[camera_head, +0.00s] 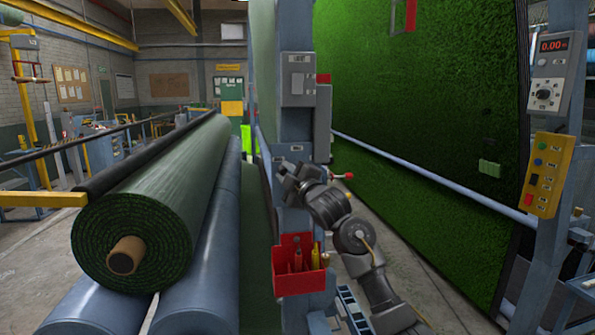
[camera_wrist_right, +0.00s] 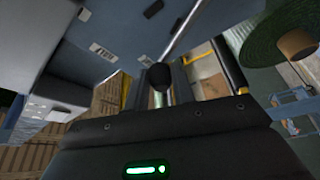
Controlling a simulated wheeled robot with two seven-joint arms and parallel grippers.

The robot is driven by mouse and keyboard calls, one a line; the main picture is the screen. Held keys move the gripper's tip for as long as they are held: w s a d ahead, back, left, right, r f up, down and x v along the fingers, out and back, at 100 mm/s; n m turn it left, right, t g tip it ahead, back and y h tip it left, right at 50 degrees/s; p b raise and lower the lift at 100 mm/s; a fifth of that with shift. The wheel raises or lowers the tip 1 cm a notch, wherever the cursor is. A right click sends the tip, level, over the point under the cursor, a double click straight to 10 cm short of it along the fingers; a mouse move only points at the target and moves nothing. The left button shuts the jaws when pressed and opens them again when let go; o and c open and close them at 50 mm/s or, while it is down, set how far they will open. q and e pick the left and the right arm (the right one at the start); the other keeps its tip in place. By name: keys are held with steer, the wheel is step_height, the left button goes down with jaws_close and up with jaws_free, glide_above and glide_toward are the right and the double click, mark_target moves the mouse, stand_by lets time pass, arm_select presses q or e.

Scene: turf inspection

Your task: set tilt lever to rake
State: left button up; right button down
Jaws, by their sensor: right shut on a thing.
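My right gripper (camera_head: 287,182) is at the blue-grey machine post (camera_head: 295,130), its arm rising from the lower right. Its jaws are shut on what looks like the tilt lever's black knob (camera_wrist_right: 158,77), seen just beyond the gripper body in the right wrist view. In the head view the gripper hides the knob. My left gripper is not in view.
A red-knobbed lever (camera_head: 347,176) sticks out right of the post, close to my right wrist. A red tool bin (camera_head: 300,284) hangs below. A turf roll (camera_head: 150,215) rests on blue rollers at left. A yellow button box (camera_head: 549,175) is at right.

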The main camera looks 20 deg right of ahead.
steer(key=shift+a+f, duration=0.1)
steer(key=shift+a, duration=0.1)
steer(key=shift+a+n, duration=0.15)
steer(key=shift+n, duration=0.35)
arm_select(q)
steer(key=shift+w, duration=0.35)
arm_select(e)
steer(key=shift+f, duration=0.15)
steer(key=c, duration=1.2)
jaws_free()
steer(key=shift+a, duration=0.15)
steer(key=shift+o, duration=0.2)
